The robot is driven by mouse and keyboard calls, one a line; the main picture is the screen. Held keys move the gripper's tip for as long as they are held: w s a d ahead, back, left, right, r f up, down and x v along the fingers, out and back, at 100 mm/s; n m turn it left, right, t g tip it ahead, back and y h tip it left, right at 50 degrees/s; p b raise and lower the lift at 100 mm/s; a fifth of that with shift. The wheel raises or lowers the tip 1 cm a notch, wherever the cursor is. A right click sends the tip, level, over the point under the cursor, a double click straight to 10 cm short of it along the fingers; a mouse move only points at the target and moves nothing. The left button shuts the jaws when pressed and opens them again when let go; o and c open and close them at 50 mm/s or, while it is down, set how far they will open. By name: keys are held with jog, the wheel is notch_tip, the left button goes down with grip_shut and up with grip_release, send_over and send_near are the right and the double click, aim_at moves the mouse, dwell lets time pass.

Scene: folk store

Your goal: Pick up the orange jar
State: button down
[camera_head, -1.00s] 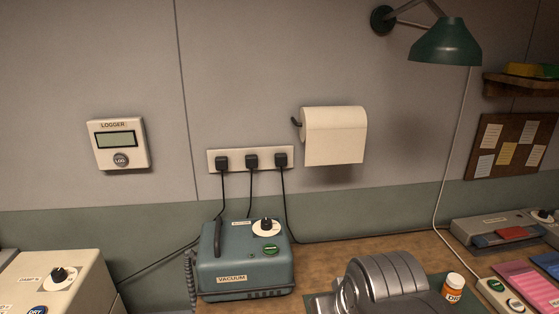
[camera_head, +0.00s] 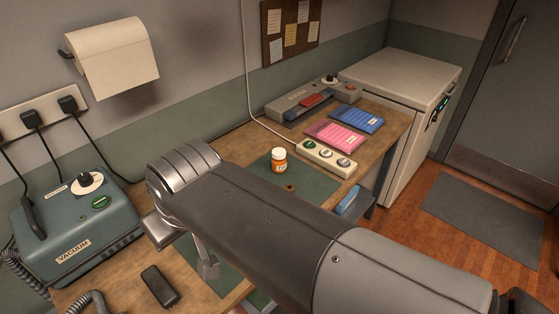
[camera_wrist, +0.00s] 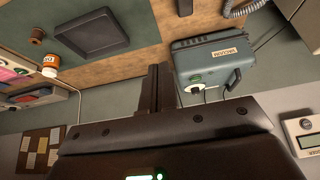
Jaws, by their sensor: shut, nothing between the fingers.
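The orange jar (camera_head: 279,160) has a white cap and a white label. It stands upright on the green mat (camera_head: 312,184) on the workbench, beyond my arm in the head view. It also shows at the left of the wrist view (camera_wrist: 50,66), well to the side of my fingers. My gripper (camera_wrist: 158,72) is shut and empty, with its fingers together in the middle of the wrist view. It is apart from the jar. In the head view my arm crosses the bench in front of the jar and hides part of the mat.
A dark tray (camera_wrist: 98,35) and a small brown spool-like item (camera_wrist: 37,33) lie near the jar. A switch strip (camera_head: 326,157) and pink (camera_head: 335,134) and blue packs sit to its right. The vacuum box (camera_head: 75,235) stands at the left; a white cabinet (camera_head: 405,80) closes the right end.

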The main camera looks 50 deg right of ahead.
jog(key=c, duration=2.2)
grip_release()
jog(key=shift+c, duration=2.3)
grip_release()
